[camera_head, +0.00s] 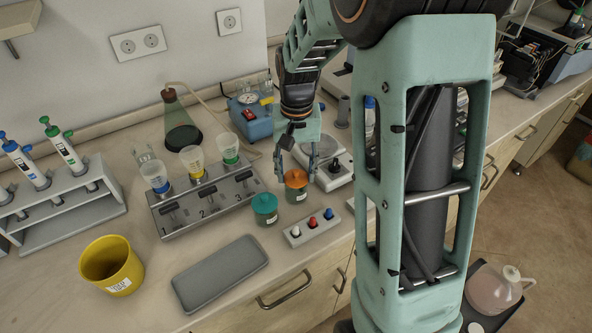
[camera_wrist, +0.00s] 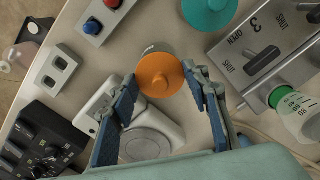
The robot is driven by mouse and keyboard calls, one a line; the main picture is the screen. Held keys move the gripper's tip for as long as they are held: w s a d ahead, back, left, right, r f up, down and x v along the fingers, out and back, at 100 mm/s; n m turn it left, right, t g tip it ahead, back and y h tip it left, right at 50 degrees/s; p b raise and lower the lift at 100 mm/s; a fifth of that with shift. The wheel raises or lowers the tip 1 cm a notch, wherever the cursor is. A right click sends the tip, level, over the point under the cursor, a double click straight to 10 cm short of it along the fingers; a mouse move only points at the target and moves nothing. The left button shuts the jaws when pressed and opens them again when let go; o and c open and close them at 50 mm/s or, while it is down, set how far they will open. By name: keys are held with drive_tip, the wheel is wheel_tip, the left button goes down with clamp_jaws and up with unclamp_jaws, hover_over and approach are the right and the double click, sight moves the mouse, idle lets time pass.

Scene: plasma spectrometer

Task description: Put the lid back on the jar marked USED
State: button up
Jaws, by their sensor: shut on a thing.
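An orange lid (camera_head: 296,178) with a round knob is at a small dark jar (camera_head: 297,194) on the bench. My gripper (camera_head: 304,162) reaches down from above and is shut on the orange lid. In the wrist view the lid (camera_wrist: 161,75) sits between the two blue-grey fingertips, with part of the jar's rim and body (camera_wrist: 157,47) showing beyond it. I cannot tell whether the lid is fully seated. A second jar with a teal lid (camera_head: 265,204) stands to its left. The labels are too small to read.
A three-station filter block (camera_head: 206,200) with funnels stands to the left. A switch box (camera_head: 313,228) is in front, and a white scale (camera_head: 335,178) lies close behind on the right. A grey tray (camera_head: 220,272) and yellow pot (camera_head: 110,265) are at front left.

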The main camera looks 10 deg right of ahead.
idle(0.4)
drive_tip(key=o, duration=0.9)
drive_tip(key=o, duration=0.5)
drive_tip(key=shift+r, duration=0.1)
drive_tip(key=shift+r+p, duration=2.65)
drive_tip(key=shift+r, duration=0.8)
drive_tip(key=shift+c, duration=0.6)
